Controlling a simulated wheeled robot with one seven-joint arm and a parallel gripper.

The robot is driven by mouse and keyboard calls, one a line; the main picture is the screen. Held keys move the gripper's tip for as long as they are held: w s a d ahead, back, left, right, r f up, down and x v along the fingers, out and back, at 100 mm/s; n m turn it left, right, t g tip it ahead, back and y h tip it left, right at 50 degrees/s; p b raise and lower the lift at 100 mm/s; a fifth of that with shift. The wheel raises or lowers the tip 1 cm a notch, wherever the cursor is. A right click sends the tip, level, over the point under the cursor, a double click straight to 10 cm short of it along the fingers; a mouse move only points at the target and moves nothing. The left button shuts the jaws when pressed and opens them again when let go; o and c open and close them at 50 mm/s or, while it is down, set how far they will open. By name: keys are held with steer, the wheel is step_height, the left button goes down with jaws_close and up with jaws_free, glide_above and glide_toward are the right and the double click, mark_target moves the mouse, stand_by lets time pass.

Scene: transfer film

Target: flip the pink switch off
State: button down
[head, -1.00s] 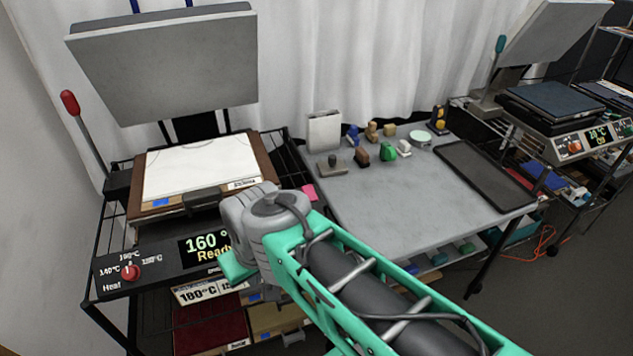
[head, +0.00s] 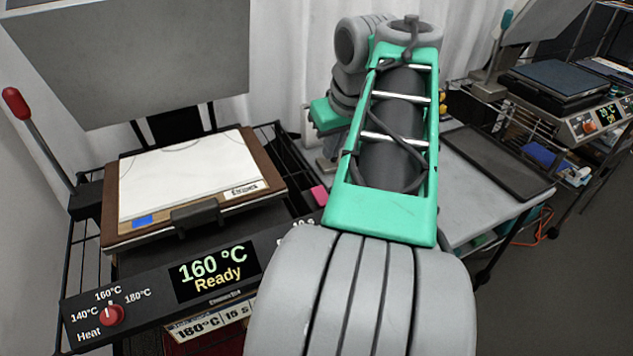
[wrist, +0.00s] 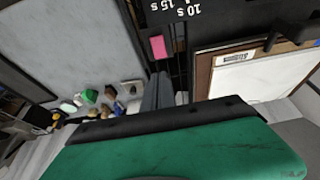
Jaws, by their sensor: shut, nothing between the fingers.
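The pink switch (head: 319,195) is a small pink block at the right end of the press's black control panel, beside the printed seconds marks. It also shows in the wrist view (wrist: 158,46), upper middle. My gripper (wrist: 159,76) is shut and empty, its narrow grey fingers pointing toward the switch in that picture. A gap shows between the fingertips and the pink block; I cannot tell the depth. In the head view my arm hides much of the gripper.
The heat press (head: 196,238) reads 160 °C Ready, with its upper plate raised. A red heat knob (head: 111,314) sits at the panel's left. A grey table (wrist: 75,35) beside it holds several small blocks and a dark tray (head: 497,160). A second press stands at right.

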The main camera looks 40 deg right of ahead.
mark_target(320, 190)
steer(key=b+x, duration=0.1)
steer(key=x, duration=0.3)
steer(key=b+x, duration=0.1)
steer(key=x, duration=0.4)
steer(key=b+x, duration=0.1)
steer(key=x, duration=0.4)
steer(key=shift+s+a+f, duration=0.1)
steer(key=shift+s+f, duration=0.05)
steer(key=shift+s, duration=0.1)
